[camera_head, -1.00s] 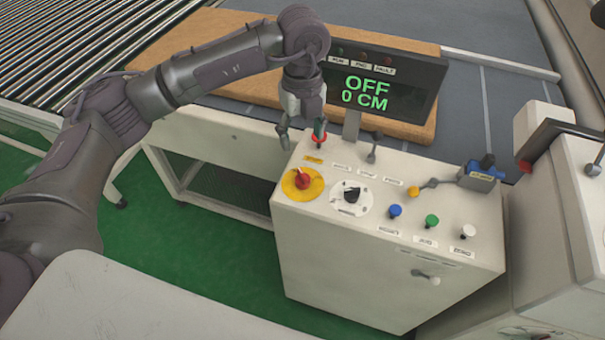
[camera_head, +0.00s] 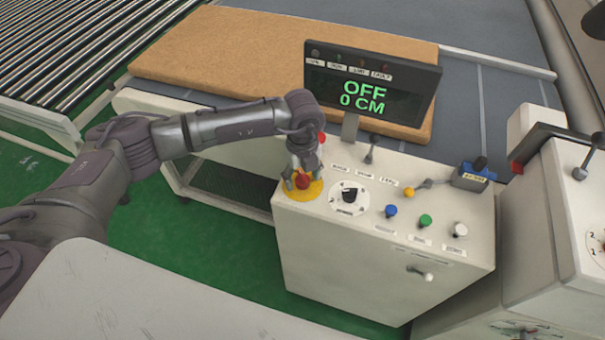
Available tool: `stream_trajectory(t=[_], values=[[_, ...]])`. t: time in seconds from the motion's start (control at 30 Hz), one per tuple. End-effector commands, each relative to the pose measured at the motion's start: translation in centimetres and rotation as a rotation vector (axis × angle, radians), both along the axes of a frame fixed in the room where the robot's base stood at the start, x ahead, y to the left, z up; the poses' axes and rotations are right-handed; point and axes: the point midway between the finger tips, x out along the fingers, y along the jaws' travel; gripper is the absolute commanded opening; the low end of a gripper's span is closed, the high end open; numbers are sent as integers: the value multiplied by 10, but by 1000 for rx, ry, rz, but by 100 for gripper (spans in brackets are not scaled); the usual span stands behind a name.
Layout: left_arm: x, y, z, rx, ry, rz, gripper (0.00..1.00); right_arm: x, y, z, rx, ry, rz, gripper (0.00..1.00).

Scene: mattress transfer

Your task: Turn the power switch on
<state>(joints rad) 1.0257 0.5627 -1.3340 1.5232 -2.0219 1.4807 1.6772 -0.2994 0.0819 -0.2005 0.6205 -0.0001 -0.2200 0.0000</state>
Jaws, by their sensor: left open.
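A white control box (camera_head: 340,255) stands in the middle of the head view. A red rotary switch (camera_head: 303,181) on a yellow disc (camera_head: 313,191) sits at its top left corner. My left gripper (camera_head: 302,180) points down over the red switch, with its open fingers at either side of it. I cannot tell whether the fingers touch it. A black knob (camera_head: 350,194) on a white dial is to the right. The display (camera_head: 372,82) reads "OFF" and "0 CM". My right gripper is not in view.
Blue (camera_head: 391,211), green (camera_head: 425,221) and white (camera_head: 460,230) buttons line the box top. Small levers and a blue device (camera_head: 474,173) stand behind them. A brown mattress (camera_head: 210,55) lies behind the display. A roller conveyor (camera_head: 60,60) is at the far left.

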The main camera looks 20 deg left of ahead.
Motion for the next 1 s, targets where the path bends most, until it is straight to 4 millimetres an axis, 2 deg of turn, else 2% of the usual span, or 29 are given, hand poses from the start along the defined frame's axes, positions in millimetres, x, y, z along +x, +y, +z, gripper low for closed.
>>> stream_trajectory(t=[0.13,0.17,0.5,0.77,1.0], values=[[0,0,0,0,0,0,64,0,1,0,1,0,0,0],[0,0,0,0,0,0,61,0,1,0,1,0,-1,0],[0,0,1,0,0,0,4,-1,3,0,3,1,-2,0],[0,0,0,0,-1,-28,4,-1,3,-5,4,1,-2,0],[1,0,-3,1,-4,-146,4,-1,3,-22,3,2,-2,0]])
